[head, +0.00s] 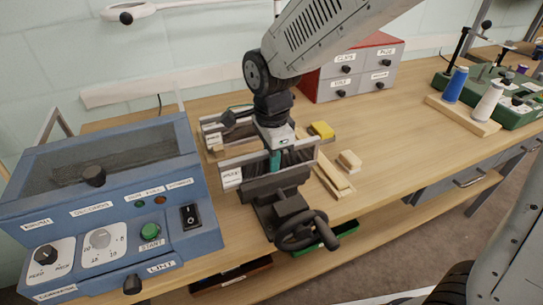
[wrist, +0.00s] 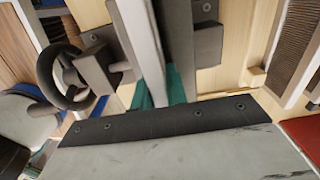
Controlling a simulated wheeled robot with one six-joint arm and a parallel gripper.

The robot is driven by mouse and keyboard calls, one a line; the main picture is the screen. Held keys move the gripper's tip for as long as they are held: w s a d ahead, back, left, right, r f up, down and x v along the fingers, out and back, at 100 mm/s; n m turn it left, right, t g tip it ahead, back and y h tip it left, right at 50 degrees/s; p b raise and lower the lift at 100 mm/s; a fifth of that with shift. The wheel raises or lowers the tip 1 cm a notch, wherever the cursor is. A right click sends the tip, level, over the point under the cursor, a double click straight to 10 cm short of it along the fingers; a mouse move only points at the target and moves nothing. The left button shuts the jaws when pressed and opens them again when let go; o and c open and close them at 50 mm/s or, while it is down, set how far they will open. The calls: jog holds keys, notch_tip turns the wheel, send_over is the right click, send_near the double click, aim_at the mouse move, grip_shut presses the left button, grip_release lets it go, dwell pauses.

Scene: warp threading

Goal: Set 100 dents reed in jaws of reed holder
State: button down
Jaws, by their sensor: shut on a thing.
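The reed (head: 231,177), a long metal strip with a white label at its left end, stands on edge at the reed holder. The label is too small to read. My gripper (head: 275,160) points down with teal fingers shut on the middle of the reed. The dark reed holder (head: 275,185) has a handwheel (head: 302,231) at its front. In the wrist view the reed (wrist: 145,50) runs between the teal fingertips (wrist: 160,92), beside the dark holder parts, with the handwheel (wrist: 62,75) at left. I cannot tell whether the reed is seated between the jaws.
A second labelled strip (head: 211,127) stands behind. A blue machine (head: 105,195) is close at left. A yellow block (head: 322,130) and wooden pieces (head: 335,178) lie right of the holder. A drawer cabinet (head: 360,70) and thread spools (head: 487,100) stand farther off.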

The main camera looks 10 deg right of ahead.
jog(key=shift+f, duration=0.35)
dwell(0.3)
jog(key=c, duration=1.3)
grip_release()
jog(key=shift+r, duration=0.1)
